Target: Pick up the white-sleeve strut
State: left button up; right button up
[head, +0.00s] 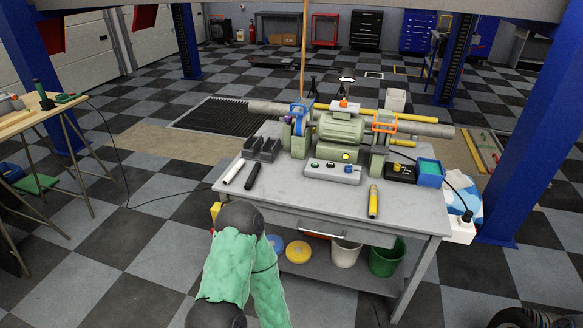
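The white-sleeve strut (233,172) lies near the left edge of the grey workbench (300,204), with its length running toward the bench front. A black strut (252,177) lies just to its right, close beside it and roughly parallel. A yellow strut (373,201) lies apart, toward the right front of the bench. A green arm link with dark joints of mine rises at the bottom, in front of the bench's left front corner. Neither of my grippers can be seen.
A dark grey holder (262,149) stands behind the struts. A green bench machine (341,130), a grey button box (333,173) and a blue bin (430,173) occupy the back and right. The bench front middle is clear. Buckets stand on the lower shelf.

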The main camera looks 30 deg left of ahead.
aim_at(227, 180)
jog(key=j+z, duration=0.7)
jog(key=j, duration=0.25)
jog(key=j+z, duration=0.35)
jog(key=j, duration=0.15)
jog(key=k+j+z, duration=0.15)
jog(key=j+z, duration=0.2)
jog(key=k+j+z, duration=0.15)
jog(key=j+z, duration=0.2)
jog(key=j, duration=0.15)
